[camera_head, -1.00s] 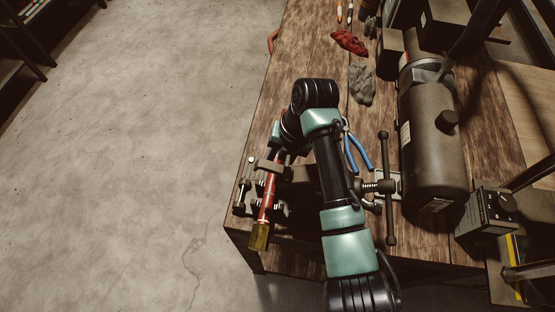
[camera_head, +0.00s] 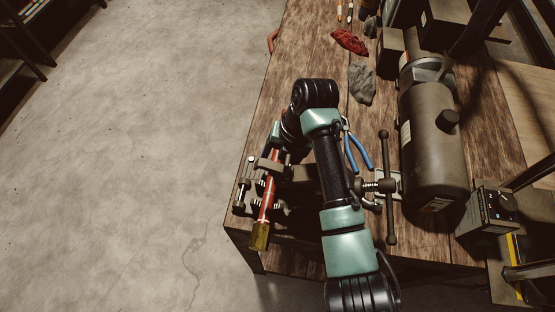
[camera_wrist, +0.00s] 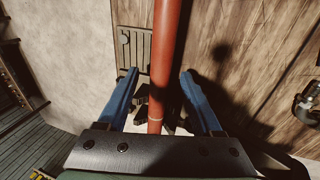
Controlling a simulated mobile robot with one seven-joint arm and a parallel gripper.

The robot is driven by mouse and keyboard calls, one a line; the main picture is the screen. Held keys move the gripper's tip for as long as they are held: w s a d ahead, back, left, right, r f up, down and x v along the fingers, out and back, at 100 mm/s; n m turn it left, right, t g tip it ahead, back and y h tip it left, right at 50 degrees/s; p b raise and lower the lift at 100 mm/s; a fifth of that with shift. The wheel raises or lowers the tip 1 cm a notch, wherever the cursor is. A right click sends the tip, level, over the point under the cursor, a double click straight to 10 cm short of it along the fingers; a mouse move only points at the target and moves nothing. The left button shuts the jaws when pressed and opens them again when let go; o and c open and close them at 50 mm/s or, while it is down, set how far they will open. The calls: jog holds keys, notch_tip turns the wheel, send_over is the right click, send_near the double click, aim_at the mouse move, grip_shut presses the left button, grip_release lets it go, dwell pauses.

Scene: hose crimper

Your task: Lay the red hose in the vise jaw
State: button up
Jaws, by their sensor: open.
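The red hose (camera_head: 268,196) lies over the vise at the left edge of the workbench, with a brass-coloured fitting (camera_head: 259,236) at its near end. In the wrist view the red hose (camera_wrist: 168,62) runs lengthwise between the two blue fingers of my gripper (camera_wrist: 157,84). The fingers are spread, with a gap on each side of the hose. The vise (camera_head: 243,196) shows beside and under the hose, and its screw handle (camera_head: 388,190) stands to the right. My arm hides the middle of the vise. I cannot tell how deep the hose sits in the jaw.
Blue-handled pliers (camera_head: 357,152) lie right of my arm. A grey rag (camera_head: 361,84) and a red rag (camera_head: 349,42) lie further back. A large dark cylinder (camera_head: 432,140) and a control box (camera_head: 487,211) stand at the right. Open floor lies left of the bench (camera_head: 285,65).

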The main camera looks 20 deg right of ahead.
jog(key=shift+r, duration=0.1)
jog(key=p+v, duration=0.1)
jog(key=v, duration=1.2)
jog(key=w+a+r+m+t+h, duration=0.1)
jog(key=w+a+r+m+t, duration=0.85)
jog(key=w+r, duration=0.5)
jog(key=a+r+m+t, duration=0.4)
jog(key=r, duration=0.7)
jog(key=s+a+r+m+t, duration=0.2)
jog(key=s+r+m+t, duration=0.1)
jog(key=r, duration=0.4)
jog(key=s+a+r+m+t, duration=0.2)
jog(key=s+r+m+t, duration=0.1)
jog(key=r, duration=0.4)
jog(key=s+r+m+t+h, duration=0.1)
jog(key=s+r+m+t, duration=0.5)
jog(key=s+r+m, duration=0.3)
jog(key=s+r, duration=0.2)
jog(key=s, duration=0.2)
jog(key=shift+r+m+t+h, duration=0.3)
jog(key=shift+m+t+h, duration=0.05)
jog(key=shift+h, duration=0.05)
